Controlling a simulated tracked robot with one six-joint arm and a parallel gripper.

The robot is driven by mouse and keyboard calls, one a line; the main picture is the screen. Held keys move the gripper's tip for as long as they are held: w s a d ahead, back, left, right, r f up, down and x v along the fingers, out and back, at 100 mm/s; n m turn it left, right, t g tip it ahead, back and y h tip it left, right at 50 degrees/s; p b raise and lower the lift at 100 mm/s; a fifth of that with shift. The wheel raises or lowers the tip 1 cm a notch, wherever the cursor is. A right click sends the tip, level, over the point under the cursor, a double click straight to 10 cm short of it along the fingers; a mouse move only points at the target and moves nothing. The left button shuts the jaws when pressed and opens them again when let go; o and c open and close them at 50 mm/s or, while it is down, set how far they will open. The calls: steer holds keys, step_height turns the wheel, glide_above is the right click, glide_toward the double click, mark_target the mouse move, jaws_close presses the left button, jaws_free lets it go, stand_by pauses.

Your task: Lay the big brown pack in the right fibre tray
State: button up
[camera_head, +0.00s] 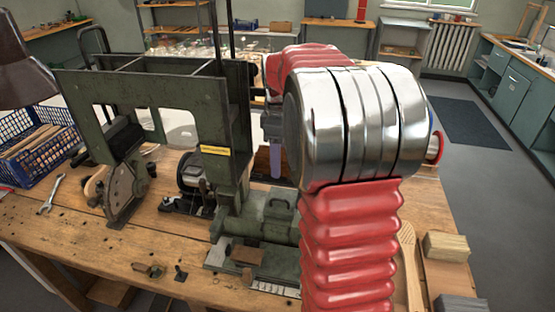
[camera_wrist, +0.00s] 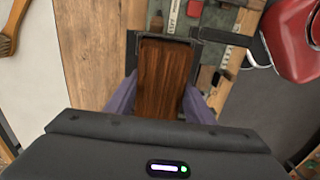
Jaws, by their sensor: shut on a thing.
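The big brown pack (camera_wrist: 163,72), a dark brown, streaked block, lies between the two purple fingers of my gripper (camera_wrist: 160,98) in the wrist view. The fingers are shut on its sides. A black frame (camera_wrist: 131,50) runs along the pack's far end and upper sides; it may be a fibre tray, but I cannot tell whether the pack rests in it or hangs above it. In the head view, one purple finger of my gripper (camera_head: 277,160) shows beside a brown patch (camera_head: 262,160), mostly hidden by my red arm. I cannot make out which tray is the right one.
The green tufting machine (camera_head: 225,130) stands on the wooden bench (camera_head: 60,235). A blue crate (camera_head: 35,150) and a spanner (camera_head: 50,195) are at the left. A wooden block (camera_head: 446,246) and a brush (camera_head: 410,265) lie at the right. In the wrist view, a red rounded part (camera_wrist: 290,40) is close at the right.

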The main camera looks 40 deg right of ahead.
steer(key=o, duration=1.1)
steer(key=shift+f, duration=0.1)
steer(key=shift+o, duration=0.7)
steer(key=o, duration=0.3)
steer(key=shift+r, duration=4)
steer(key=shift+a, duration=0.1)
